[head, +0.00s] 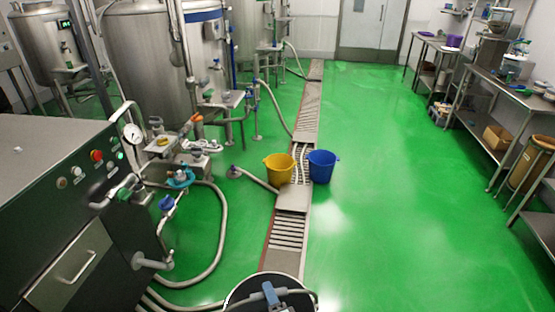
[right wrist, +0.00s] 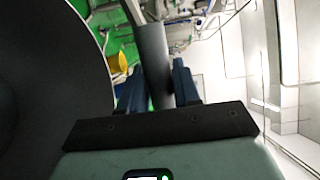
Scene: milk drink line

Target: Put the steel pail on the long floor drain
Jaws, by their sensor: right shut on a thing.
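The steel pail (head: 243,293) shows at the bottom middle of the head view as a dark round shape with a pale rim, cut off by the frame edge. My right gripper (head: 271,294) is over it, its blue fingers shut on a grey bar that looks like the pail's handle. In the right wrist view the fingers (right wrist: 158,76) close around this bar, and the pail's dark curved side (right wrist: 45,85) fills the left. The long floor drain (head: 285,233) runs from behind the pail toward the far door. My left gripper is not in view.
A yellow bucket (head: 279,169) and a blue bucket (head: 322,167) stand side by side at the drain's middle. Hoses (head: 219,245) lie on the floor to the left, beside a control cabinet (head: 60,190). Green floor (head: 400,220) on the right is clear up to the steel tables (head: 490,95).

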